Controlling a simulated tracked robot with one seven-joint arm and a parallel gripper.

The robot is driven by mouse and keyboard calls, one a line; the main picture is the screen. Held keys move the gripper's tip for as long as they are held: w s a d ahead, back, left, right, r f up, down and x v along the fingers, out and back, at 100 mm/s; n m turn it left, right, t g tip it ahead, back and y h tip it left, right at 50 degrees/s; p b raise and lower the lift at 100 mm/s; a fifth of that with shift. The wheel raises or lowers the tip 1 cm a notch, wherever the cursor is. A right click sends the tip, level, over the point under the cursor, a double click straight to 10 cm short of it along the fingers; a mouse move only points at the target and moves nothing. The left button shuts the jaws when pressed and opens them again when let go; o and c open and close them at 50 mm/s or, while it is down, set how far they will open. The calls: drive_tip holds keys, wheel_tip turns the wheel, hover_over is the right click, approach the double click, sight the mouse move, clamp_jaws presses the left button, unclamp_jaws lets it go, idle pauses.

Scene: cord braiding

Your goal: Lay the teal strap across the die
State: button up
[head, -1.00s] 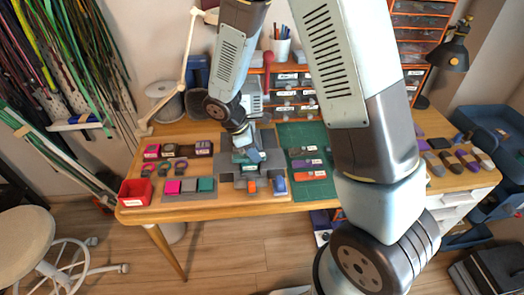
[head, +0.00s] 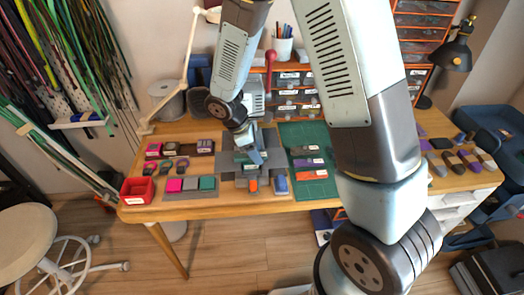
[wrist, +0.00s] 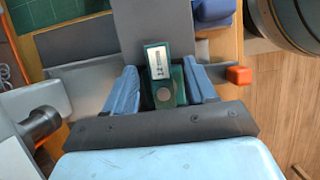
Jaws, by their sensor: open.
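My gripper (wrist: 160,68) is open, its two blue fingers apart on either side of a teal strap (wrist: 172,88) with a white label and a round grey spot. The strap lies lengthwise between the fingers, with a gap visible at each side. In the head view my gripper (head: 255,155) is over the grey fixture in the middle of the table. The grey die (wrist: 150,25) shows as a flat dark grey surface beyond the strap. The strap appears to lie over it, but the gripper hides the near part and I cannot tell how it contacts.
A grey tray with pink, grey and teal blocks (head: 207,183) is left of the fixture, with a red bin (head: 137,190) farther left. An orange block (head: 252,184) and a blue block (head: 281,184) stand in front. A green mat (head: 316,190) with several straps is right.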

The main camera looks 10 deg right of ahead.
drive_tip(key=v, duration=1.3)
drive_tip(key=shift+a+r, duration=0.15)
drive_tip(key=shift+r, duration=0.05)
